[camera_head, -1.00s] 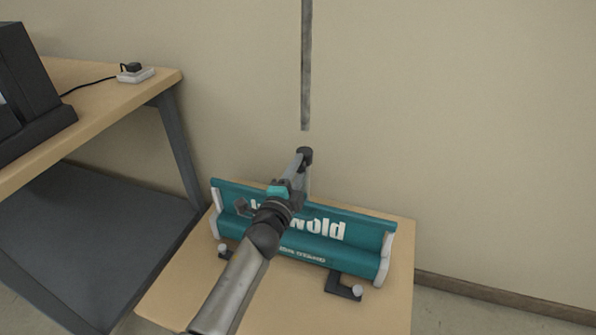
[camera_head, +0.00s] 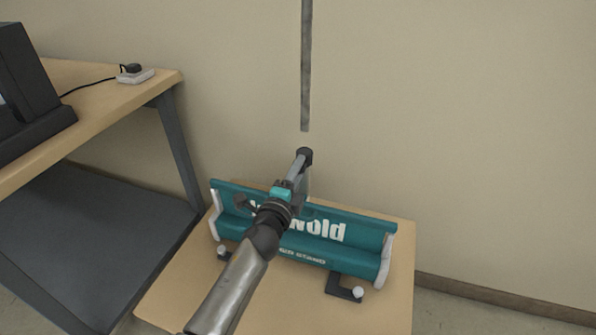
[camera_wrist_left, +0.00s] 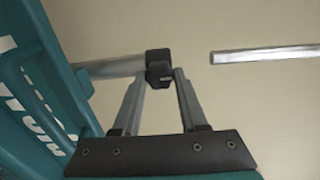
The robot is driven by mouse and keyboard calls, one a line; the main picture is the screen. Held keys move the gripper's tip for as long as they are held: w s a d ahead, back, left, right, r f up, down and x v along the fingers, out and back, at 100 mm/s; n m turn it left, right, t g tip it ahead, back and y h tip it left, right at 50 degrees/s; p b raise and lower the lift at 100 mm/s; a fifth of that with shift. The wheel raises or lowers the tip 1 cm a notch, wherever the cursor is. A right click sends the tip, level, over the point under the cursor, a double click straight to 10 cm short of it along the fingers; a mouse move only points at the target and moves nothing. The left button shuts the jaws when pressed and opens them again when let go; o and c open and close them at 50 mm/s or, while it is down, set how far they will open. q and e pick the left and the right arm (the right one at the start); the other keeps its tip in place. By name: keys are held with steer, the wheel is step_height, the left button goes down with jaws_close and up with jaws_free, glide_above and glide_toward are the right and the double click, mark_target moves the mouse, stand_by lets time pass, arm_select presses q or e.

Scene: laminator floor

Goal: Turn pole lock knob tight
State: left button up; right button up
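The pole lock knob (camera_wrist_left: 159,73) is a small black part on a black collar (camera_wrist_left: 157,56) at the end of a short grey lower tube (camera_wrist_left: 112,67). In the head view the dark collar (camera_head: 304,155) shows above the teal stand; the knob is mostly hidden there by my gripper. My left gripper (camera_head: 303,166) reaches up to the knob from the front. In the left wrist view its two grey fingers (camera_wrist_left: 161,75) lie on either side of the knob, tips at its sides, closed on it. My right gripper is not in view.
The teal stand (camera_head: 372,244) with white lettering rests on a wooden table (camera_head: 384,312). A grey upper pole (camera_head: 305,65) hangs above the collar, with a gap between them. A second table (camera_head: 110,95) with dark equipment stands at left. A plain wall is behind.

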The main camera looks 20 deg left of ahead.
arm_select(q)
steer(key=o, duration=0.4)
steer(key=shift+o, duration=0.2)
steer(key=shift+s, duration=0.55)
steer(key=s+p, duration=0.2)
steer(key=s, duration=1.2)
steer(key=shift+a, duration=0.3)
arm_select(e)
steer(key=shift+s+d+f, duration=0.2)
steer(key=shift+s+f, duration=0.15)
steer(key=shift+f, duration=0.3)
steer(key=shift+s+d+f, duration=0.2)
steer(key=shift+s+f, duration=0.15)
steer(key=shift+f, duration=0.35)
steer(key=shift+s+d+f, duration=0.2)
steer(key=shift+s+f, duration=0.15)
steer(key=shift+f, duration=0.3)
arm_select(q)
steer(key=shift+s, duration=0.1)
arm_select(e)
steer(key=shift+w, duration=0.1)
